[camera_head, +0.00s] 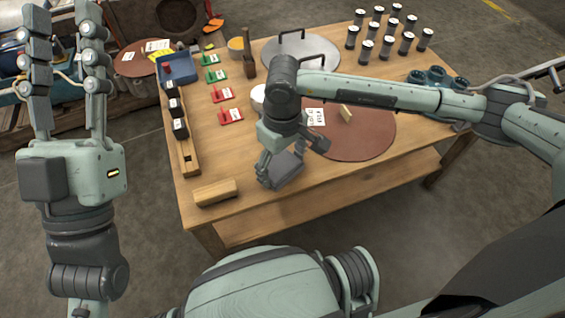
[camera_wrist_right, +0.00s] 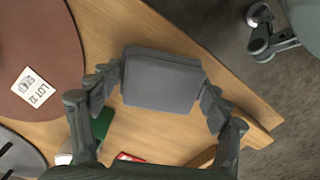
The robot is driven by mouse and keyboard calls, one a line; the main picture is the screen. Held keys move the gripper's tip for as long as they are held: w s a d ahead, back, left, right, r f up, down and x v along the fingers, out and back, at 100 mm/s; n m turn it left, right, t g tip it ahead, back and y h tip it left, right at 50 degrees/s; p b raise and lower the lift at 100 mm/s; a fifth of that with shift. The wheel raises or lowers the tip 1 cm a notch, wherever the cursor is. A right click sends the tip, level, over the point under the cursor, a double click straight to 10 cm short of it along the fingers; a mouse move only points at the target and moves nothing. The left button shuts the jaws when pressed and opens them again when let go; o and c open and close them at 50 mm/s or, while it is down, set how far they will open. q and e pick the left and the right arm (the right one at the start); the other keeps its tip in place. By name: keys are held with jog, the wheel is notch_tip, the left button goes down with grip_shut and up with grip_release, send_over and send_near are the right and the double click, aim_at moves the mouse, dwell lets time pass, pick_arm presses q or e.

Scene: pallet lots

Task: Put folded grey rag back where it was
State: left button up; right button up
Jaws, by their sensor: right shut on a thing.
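The folded grey rag (camera_head: 283,172) is between the fingers of my right gripper (camera_head: 288,160), over the front part of the wooden table (camera_head: 330,172). In the right wrist view the rag (camera_wrist_right: 160,80) is a flat grey pad, with a finger of the right gripper (camera_wrist_right: 160,97) pressed against each side. I cannot tell whether the rag touches the tabletop. My left gripper (camera_head: 65,65) is raised at the left, off the table, fingers spread and empty.
A wooden block (camera_head: 215,193) lies at the front left edge. A brown round mat (camera_head: 360,145) with cards is right of the rag.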

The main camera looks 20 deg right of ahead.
aim_at(283, 165)
pick_arm(q)
jog(key=shift+s+a, duration=0.1)
jog(key=shift+s, duration=0.05)
pick_arm(e)
jog(key=shift+f, duration=0.15)
pick_arm(q)
jog(key=shift+r+t, duration=0.15)
jog(key=shift+t, duration=0.15)
pick_arm(e)
jog(key=o, duration=1.1)
pick_arm(q)
jog(key=shift+r, duration=0.15)
pick_arm(e)
jog(key=shift+r, duration=0.3)
pick_arm(q)
jog(key=w+f+g, duration=0.1)
jog(key=w+d+f+g+p, duration=0.1)
jog(key=f+g, duration=0.1)
jog(key=shift+d+y+p, duration=0.2)
jog(key=shift+y+p, duration=0.1)
jog(key=shift+y, duration=0.1)
pick_arm(e)
notch_tip(283, 165, up, 12)
jog(key=shift+f, duration=0.1)
